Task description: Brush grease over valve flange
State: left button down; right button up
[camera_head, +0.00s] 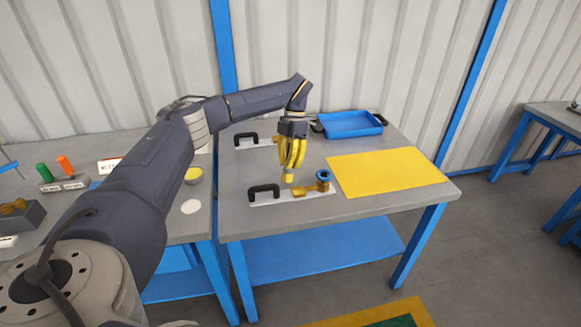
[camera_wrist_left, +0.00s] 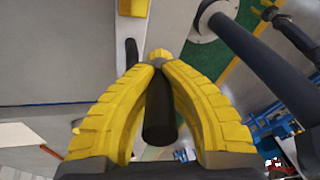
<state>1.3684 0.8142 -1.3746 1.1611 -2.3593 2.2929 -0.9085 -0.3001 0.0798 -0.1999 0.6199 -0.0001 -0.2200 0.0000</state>
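My left gripper (camera_head: 287,166) points down above the grey table, its yellow fingers closed around a brush. In the left wrist view the brush's dark handle (camera_wrist_left: 160,112) sits between the fingers (camera_wrist_left: 158,68), and its pale yellow tip (camera_wrist_left: 159,54) shows beyond them. In the head view the brush tip (camera_head: 286,178) hangs just left of the valve's blue flange (camera_head: 323,175), apart from it. The valve's brass body (camera_head: 308,189) lies on a light plate with a black handle (camera_head: 263,191). A cup of yellow grease (camera_head: 194,175) stands on the left table. My right gripper is not in view.
A blue tray (camera_head: 350,124) stands at the back of the table. A yellow mat (camera_head: 386,171) lies flat and empty at right. Another black handle (camera_head: 246,138) stands behind my gripper. Green and orange items (camera_head: 65,165) and a white disc (camera_head: 190,206) are on the left table.

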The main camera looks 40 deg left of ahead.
pick_arm(q)
notch_tip(320, 180, up, 4)
jog(key=w+a+n+h, duration=0.1)
jog(key=w+a+h, duration=0.1)
jog(key=shift+t, duration=0.6)
jog(key=shift+w+f, duration=0.15)
jog(key=shift+f, duration=1.1)
jog(key=shift+w+f, duration=0.15)
jog(key=shift+f, duration=1.05)
